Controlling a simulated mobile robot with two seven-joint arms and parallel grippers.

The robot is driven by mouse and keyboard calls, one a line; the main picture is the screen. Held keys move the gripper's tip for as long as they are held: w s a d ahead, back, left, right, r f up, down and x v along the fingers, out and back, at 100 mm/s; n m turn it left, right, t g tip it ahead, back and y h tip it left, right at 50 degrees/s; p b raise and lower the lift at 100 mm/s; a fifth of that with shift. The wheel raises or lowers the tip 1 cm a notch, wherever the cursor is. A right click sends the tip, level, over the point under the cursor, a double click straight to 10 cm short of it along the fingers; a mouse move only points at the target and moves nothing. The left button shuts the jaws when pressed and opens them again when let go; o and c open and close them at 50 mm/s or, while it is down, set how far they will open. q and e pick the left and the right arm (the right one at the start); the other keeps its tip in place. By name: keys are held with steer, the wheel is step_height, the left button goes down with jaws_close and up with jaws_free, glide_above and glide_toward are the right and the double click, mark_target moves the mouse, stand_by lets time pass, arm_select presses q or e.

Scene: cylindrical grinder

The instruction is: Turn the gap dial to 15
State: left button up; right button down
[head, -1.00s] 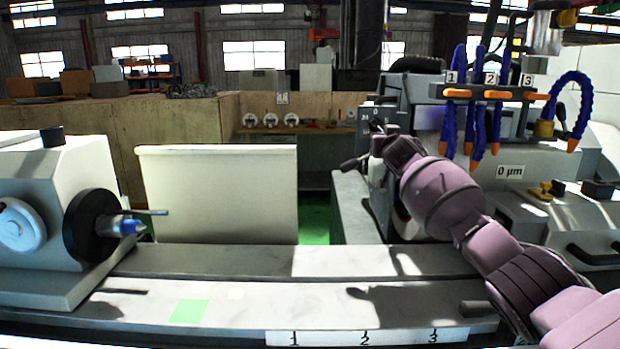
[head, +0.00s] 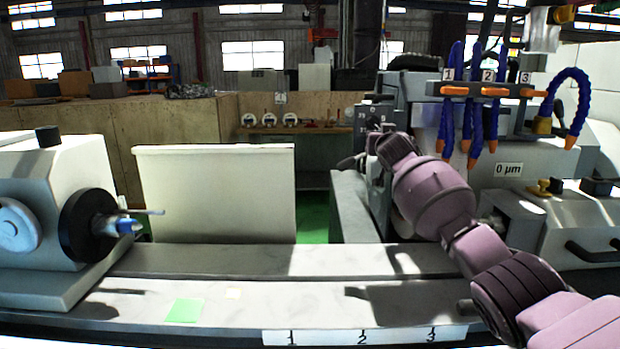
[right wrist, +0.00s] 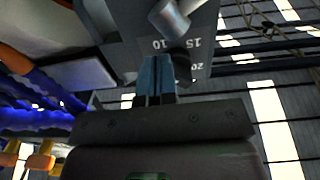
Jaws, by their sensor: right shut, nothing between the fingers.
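The gap dial's grey numbered plate (head: 376,112) stands on the grinder right of centre in the head view, its figures too small to read there. In the right wrist view the plate (right wrist: 203,22) shows 10, 15 and 20. A dark rounded knob part (right wrist: 181,62) sits between these figures; which one it points at I cannot tell. My right gripper (right wrist: 155,85) is shut and empty, its blue-grey fingertips just beside the knob; whether they touch it is unclear. In the head view my right wrist partly hides the area below the plate. My left gripper is not in view.
A silvery cylinder (right wrist: 172,16) juts out close to the fingers. A 0 µm label (head: 508,169) is on the housing. The grinder table (head: 230,262) is mostly clear.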

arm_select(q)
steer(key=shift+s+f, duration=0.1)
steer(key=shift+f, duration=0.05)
arm_select(e)
steer(key=shift+s+a+r+y, duration=0.1)
steer(key=shift+a+r+y, duration=0.2)
steer(key=shift+a, duration=0.4)
steer(key=shift+a+r+y, duration=0.1)
steer(key=shift+a+r, duration=0.3)
steer(key=shift+a, duration=0.25)
steer(key=shift+f, duration=0.1)
arm_select(q)
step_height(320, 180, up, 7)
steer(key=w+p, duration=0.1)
steer(key=p, duration=0.5)
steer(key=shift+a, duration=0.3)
arm_select(e)
steer(key=s, duration=0.1)
steer(key=s+f, duration=0.1)
steer(key=s, duration=0.1)
steer(key=s+f, duration=0.1)
steer(key=shift+s+a, duration=0.1)
steer(key=shift+s, duration=0.3)
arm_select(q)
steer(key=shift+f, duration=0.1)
